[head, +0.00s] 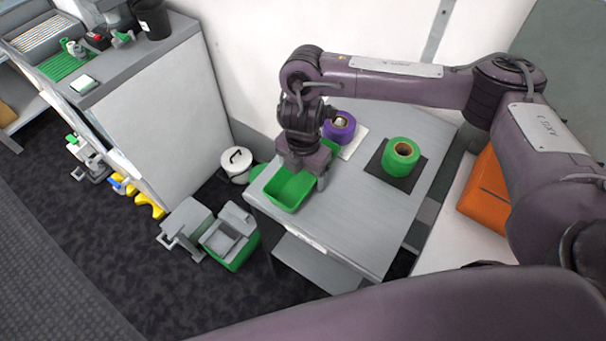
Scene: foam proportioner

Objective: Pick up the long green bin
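The long green bin (287,191) is an open-topped tray at the left corner of a small grey table (343,247). My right gripper (306,177) points down over the bin's far part and hides some of it. One finger shows beside the bin's right side; the other finger is hidden. I cannot tell whether the fingers touch the bin or how far apart they are. My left gripper is out of view.
A purple roll (339,128) and a green roll (402,156) on a dark square mat (381,175) share the table. Grey-and-green equipment (231,237) and a white pot (236,161) stand on the floor to the left. An orange case (484,194) lies at right.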

